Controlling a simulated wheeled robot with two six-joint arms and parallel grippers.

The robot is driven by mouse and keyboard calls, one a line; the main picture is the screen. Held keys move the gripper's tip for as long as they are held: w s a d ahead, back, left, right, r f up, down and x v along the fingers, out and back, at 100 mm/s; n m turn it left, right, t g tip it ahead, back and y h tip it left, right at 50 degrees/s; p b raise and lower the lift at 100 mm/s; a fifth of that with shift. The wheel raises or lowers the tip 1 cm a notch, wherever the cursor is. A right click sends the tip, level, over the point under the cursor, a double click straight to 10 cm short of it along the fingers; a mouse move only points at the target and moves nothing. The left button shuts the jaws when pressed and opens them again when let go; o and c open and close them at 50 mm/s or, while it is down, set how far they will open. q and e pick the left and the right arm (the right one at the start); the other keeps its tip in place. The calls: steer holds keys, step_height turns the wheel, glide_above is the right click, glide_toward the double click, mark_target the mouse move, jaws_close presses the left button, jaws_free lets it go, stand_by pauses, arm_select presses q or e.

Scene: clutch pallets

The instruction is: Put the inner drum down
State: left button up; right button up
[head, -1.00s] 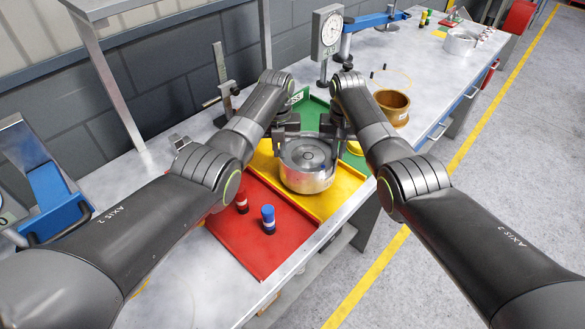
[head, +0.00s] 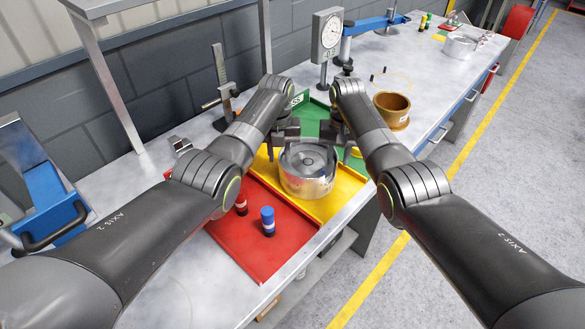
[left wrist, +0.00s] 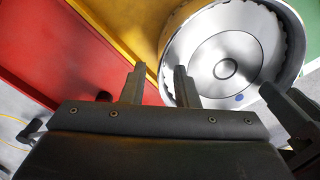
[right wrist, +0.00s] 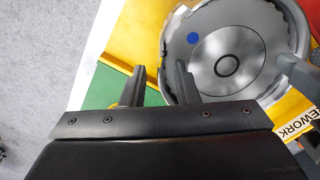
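The inner drum (head: 307,184) is a silver, open-topped cylinder with a ringed floor. It stands upright in the yellow section (head: 345,190) of the tray, and seems to rest on it. My left gripper (left wrist: 160,72) has one finger inside the drum (left wrist: 240,42) and one outside, with gaps beside the wall. My right gripper (right wrist: 161,70) straddles the wall of the drum (right wrist: 235,45) in the same way, with gaps. Both grippers look open. In the head view, the left gripper (head: 284,140) and the right gripper (head: 338,135) are at the drum's far side. The drum's underside is hidden.
A red section (head: 270,255) holds a blue-topped peg (head: 268,221) and a red-topped peg (head: 241,207). A green section (head: 310,112) lies behind. The table edge is close on the right.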

steer(key=shift+r, duration=0.2)
arm_select(q)
step_height(320, 180, up, 12)
steer(key=shift+s, duration=0.15)
arm_select(e)
step_height(320, 180, up, 12)
steer(key=shift+f, duration=0.15)
arm_select(q)
steer(key=shift+f, duration=0.1)
stand_by(0.3)
